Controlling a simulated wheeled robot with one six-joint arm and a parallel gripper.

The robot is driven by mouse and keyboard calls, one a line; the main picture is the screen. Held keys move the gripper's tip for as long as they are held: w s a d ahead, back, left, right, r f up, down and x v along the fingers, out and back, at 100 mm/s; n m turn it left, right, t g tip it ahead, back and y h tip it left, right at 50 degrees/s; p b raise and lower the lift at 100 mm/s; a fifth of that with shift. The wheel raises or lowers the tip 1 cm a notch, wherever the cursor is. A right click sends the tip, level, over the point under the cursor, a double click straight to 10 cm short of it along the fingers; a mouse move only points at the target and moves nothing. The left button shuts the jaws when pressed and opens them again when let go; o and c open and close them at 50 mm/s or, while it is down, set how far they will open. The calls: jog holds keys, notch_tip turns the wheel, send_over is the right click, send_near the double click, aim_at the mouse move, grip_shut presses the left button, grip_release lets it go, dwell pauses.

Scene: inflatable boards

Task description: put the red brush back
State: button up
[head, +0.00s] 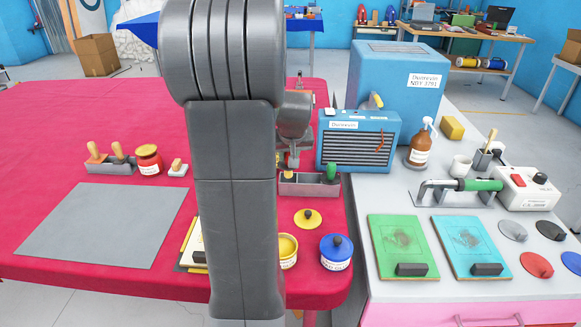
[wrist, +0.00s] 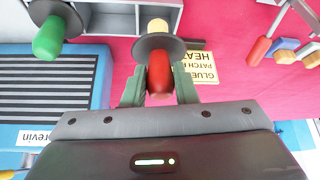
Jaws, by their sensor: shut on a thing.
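The red brush (wrist: 160,72) is in the wrist view, with a red handle, a dark round collar and a cream end. My gripper (wrist: 160,90) is shut on its red handle, and the cream end points away from the jaws. In the head view my gripper (head: 290,160) is mostly hidden behind my arm, close to a grey rack (head: 300,189). The rack (wrist: 112,22) also shows in the wrist view, beside the brush's cream end; whether they touch I cannot tell. A green-handled brush (head: 331,172) stands at the rack's right end.
A blue heater-like box (head: 357,140) stands right behind the rack. A yellow lid (head: 307,219), a yellow pot (head: 288,250) and a blue pot (head: 336,252) sit in front. Another rack (head: 108,168) with two tan handles is left. Red table between is partly hidden by my arm.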

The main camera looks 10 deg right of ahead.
jog(key=shift+f, duration=1.85)
jog(key=shift+f+b, duration=0.45)
jog(key=shift+b, duration=0.1)
jog(key=o, duration=0.9)
jog(key=shift+r, duration=0.1)
